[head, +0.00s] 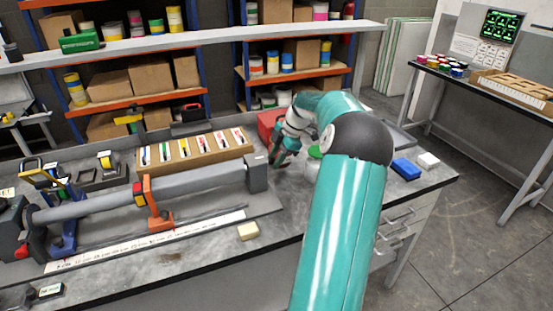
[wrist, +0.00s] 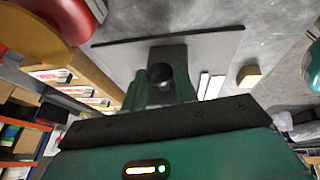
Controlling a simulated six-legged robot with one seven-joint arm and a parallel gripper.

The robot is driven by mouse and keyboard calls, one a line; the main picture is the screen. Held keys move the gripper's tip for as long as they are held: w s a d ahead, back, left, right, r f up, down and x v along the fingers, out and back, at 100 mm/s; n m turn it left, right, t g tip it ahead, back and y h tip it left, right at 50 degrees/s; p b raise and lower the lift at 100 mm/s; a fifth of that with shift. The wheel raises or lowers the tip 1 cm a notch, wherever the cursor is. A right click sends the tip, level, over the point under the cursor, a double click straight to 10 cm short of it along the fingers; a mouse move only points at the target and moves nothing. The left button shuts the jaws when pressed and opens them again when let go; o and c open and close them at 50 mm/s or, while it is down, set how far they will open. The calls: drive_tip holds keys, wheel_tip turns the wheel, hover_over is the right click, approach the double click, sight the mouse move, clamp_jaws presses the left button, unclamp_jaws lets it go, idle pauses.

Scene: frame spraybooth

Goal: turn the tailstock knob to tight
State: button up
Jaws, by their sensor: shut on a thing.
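The tailstock (head: 257,172) is a grey block at the right end of the long grey tube on the bench. Its knob shows in the wrist view as a dark round end (wrist: 160,73) between my green fingers. In the head view the knob is hidden behind my gripper and the block. My gripper (head: 278,160) is at the right side of the tailstock, pointing down, and is shut on the knob. My fingers also show in the wrist view (wrist: 160,92), one on each side of the knob. I cannot read any tight mark on it.
A wooden tray of cards (head: 195,154) lies behind the tube. A red box (head: 268,122) and a green-topped jar (head: 314,160) stand close to my arm. A blue block (head: 406,169) lies at right.

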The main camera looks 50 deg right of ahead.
drive_tip(key=shift+w+d+f+m+g+y, duration=0.1)
drive_tip(key=shift+w+m+g+y, duration=0.1)
drive_tip(key=shift+g+y, duration=0.5)
drive_tip(key=shift+w+d+r+m+g+y, duration=0.1)
drive_tip(key=shift+d+m+g+y, duration=0.2)
drive_tip(key=shift+g, duration=0.65)
drive_tip(key=shift+w+a+f+m+g+y, duration=0.1)
drive_tip(key=shift+g+y, duration=0.5)
drive_tip(key=shift+g, duration=0.25)
drive_tip(key=o, duration=0.9)
drive_tip(key=shift+o, duration=0.2)
drive_tip(key=shift+w+r, duration=0.1)
drive_tip(key=shift+r, duration=0.1)
